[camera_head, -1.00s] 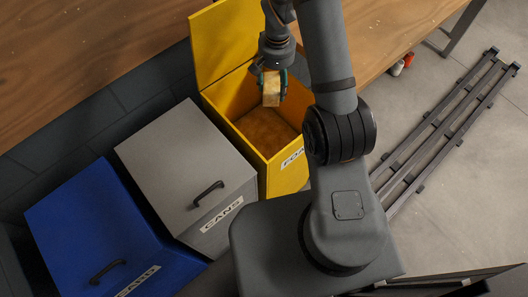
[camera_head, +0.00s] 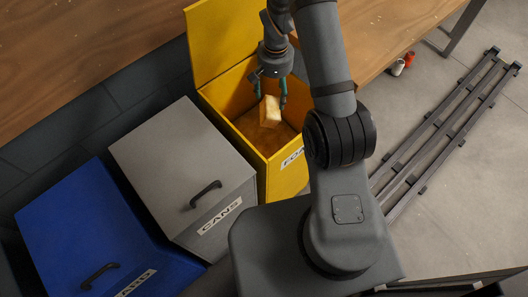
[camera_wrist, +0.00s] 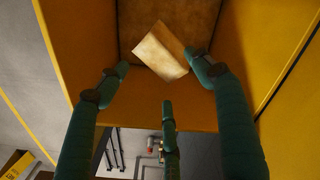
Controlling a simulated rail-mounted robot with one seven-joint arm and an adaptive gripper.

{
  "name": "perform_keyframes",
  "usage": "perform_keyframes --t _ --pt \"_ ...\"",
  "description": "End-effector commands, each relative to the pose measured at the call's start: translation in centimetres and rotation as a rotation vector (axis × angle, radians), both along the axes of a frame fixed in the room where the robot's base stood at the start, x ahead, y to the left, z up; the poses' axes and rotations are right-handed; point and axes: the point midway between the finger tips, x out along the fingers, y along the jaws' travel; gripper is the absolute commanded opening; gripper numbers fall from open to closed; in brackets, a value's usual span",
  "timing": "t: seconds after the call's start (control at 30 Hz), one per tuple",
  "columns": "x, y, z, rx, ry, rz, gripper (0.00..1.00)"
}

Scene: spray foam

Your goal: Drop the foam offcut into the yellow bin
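The foam offcut (camera_head: 270,111), a pale yellow-tan block, is tilted inside the open yellow bin (camera_head: 228,98), below my gripper (camera_head: 269,88). My gripper points down into the bin, its green fingers spread apart. In the wrist view the offcut (camera_wrist: 161,52) lies beyond the fingertips, clear of a firm hold, over the bin's brown bottom (camera_wrist: 185,15). I cannot tell whether it is in the air or resting on the bottom. The bin's yellow lid stands up behind it, and a partly hidden label is on its front.
A closed grey bin (camera_head: 180,150) labelled CANS and a closed blue bin (camera_head: 95,230) stand to the left. A wooden bench (camera_head: 80,50) runs behind. Red and white cans (camera_head: 403,62) and a dark rack (camera_head: 445,125) are on the right-hand floor.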

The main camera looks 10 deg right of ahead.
Motion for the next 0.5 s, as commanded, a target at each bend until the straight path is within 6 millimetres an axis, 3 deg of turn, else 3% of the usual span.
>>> perform_keyframes --t 0.17,0.5 --pt "0.0 0.01 0.0 0.0 0.0 0.0 0.78" --pt "0.05 0.01 0.37 0.0 -0.002 0.0 0.78"
